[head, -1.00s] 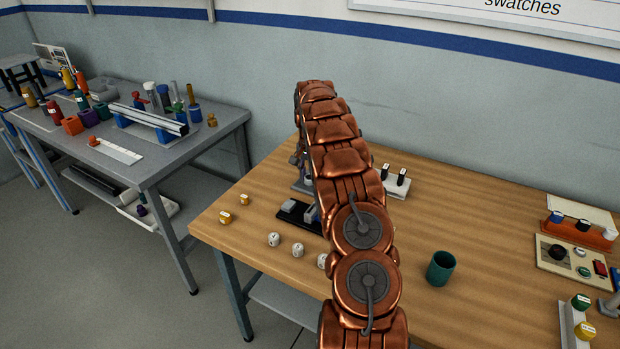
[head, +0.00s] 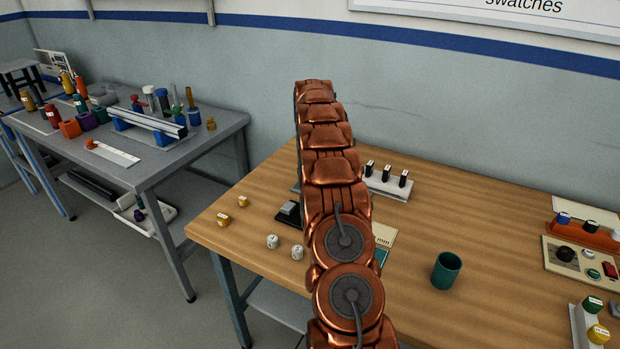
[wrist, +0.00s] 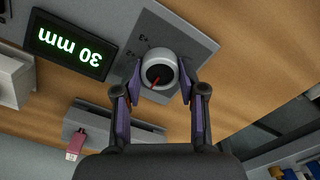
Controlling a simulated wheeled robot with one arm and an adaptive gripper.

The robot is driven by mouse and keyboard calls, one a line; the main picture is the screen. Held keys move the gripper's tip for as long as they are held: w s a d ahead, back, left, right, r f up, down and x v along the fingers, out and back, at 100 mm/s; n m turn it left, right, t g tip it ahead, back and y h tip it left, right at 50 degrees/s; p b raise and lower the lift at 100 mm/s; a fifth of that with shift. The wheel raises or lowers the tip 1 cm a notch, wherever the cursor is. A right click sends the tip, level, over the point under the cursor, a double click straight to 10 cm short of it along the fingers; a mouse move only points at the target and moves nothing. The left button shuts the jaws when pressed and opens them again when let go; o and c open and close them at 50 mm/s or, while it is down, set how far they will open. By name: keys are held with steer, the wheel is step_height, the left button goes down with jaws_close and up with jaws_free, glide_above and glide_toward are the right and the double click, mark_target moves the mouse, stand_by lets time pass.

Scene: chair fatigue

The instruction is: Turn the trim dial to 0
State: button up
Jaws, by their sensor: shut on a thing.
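The trim dial (wrist: 160,70) is a round knob with a pale rim, a dark centre and a red pointer line. It sits on a grey plate (wrist: 182,32) in the wrist view, which looks upside down. The pointer runs toward the lower left of the dial in that picture. In the head view my copper arm hides the gripper and dial.
A black display (wrist: 70,45) reading "30 mm" upside down stands beside the dial plate. A grey block (wrist: 92,122) and a pink-capped thing (wrist: 76,143) are near. In the head view, a green cup (head: 447,270) and a rack with black blocks (head: 386,184) share the wooden table.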

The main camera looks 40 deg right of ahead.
stand_by(0.3)
steer(key=o, duration=1.1)
steer(key=shift+o, duration=0.2)
steer(key=shift+r, duration=0.15)
step_height(320, 180, up, 6)
steer(key=shift+w+r, duration=0.1)
steer(key=shift+r, duration=0.5)
